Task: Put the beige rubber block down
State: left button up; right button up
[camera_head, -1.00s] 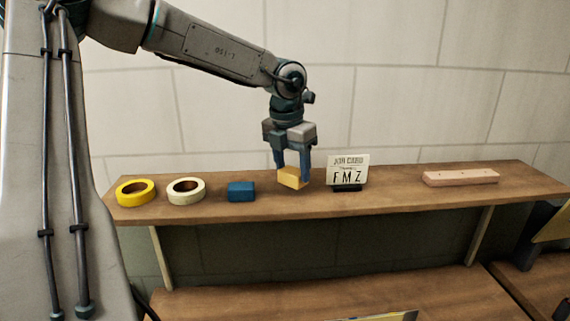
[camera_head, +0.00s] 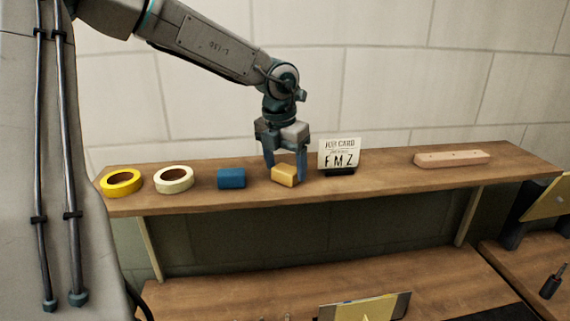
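The beige rubber block (camera_head: 284,176) rests on the upper wooden shelf (camera_head: 390,178), between a blue block and a job card. My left gripper (camera_head: 285,172) is straight above it, pointing down, with one finger on each side of the block. The fingers look spread wider than the block, so the gripper appears open around it. Whether a finger still touches the block is hard to tell. My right gripper is not in view.
On the shelf stand a yellow tape roll (camera_head: 121,182), a cream tape roll (camera_head: 174,180), the blue block (camera_head: 231,178), the job card (camera_head: 339,155) reading FMZ and a long pinkish bar (camera_head: 451,158). Bare shelf lies between card and bar. A lower bench (camera_head: 230,297) is below.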

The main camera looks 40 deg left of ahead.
aim_at(280, 170)
pick_arm(q)
jog(key=shift+o, duration=0.4)
jog(key=shift+a, duration=0.2)
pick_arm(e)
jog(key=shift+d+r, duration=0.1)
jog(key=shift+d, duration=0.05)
pick_arm(q)
jog(key=shift+s+r, duration=0.1)
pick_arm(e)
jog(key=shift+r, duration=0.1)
pick_arm(q)
jog(key=shift+d+r+p, duration=0.15)
jog(key=shift+r+p, duration=0.05)
jog(key=shift+p, duration=0.15)
notch_tip(280, 170, up, 12)
jog(key=s, duration=0.1)
jog(key=shift+s+f, duration=0.2)
jog(key=shift+s, duration=0.15)
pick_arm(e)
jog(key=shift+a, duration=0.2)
